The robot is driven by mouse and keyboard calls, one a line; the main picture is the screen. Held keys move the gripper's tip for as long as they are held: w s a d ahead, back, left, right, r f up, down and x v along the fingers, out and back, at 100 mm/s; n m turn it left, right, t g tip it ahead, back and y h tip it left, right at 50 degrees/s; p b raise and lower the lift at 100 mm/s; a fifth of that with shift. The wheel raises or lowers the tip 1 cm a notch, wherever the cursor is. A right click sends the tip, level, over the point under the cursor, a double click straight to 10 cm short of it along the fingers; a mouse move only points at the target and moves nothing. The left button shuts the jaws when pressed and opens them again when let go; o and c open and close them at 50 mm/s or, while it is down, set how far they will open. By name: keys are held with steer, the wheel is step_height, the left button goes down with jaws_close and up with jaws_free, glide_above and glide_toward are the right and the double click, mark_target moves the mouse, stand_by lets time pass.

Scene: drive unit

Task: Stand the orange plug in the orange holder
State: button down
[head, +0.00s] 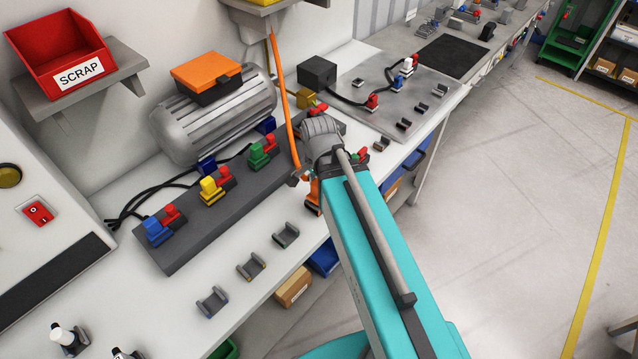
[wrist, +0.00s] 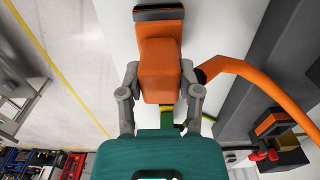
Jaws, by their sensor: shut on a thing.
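In the wrist view my gripper (wrist: 160,95) is shut on the orange plug (wrist: 160,70), one finger on each side. An orange cable (wrist: 235,68) leaves the plug's right side. A wider orange part with a dark bar (wrist: 158,14) shows beyond the plug; I cannot tell whether it is the plug's own end or the orange holder. In the head view my arm covers most of the gripper, and a bit of orange (head: 312,190) shows at the bench's front edge. I cannot tell whether the plug touches the holder.
Grey cradles with blue (head: 212,302), yellow (head: 250,266) and green (head: 286,235) trim line the bench front. A dark block (head: 185,245) carries blue, yellow and green plugs with red levers. The cable hangs from above beside my wrist. A motor (head: 215,115) stands behind.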

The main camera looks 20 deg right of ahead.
steer(key=shift+f+b, duration=0.6)
steer(key=shift+f, duration=0.1)
stand_by(0.5)
steer(key=shift+c, duration=1)
jaws_free()
steer(key=shift+r, duration=0.2)
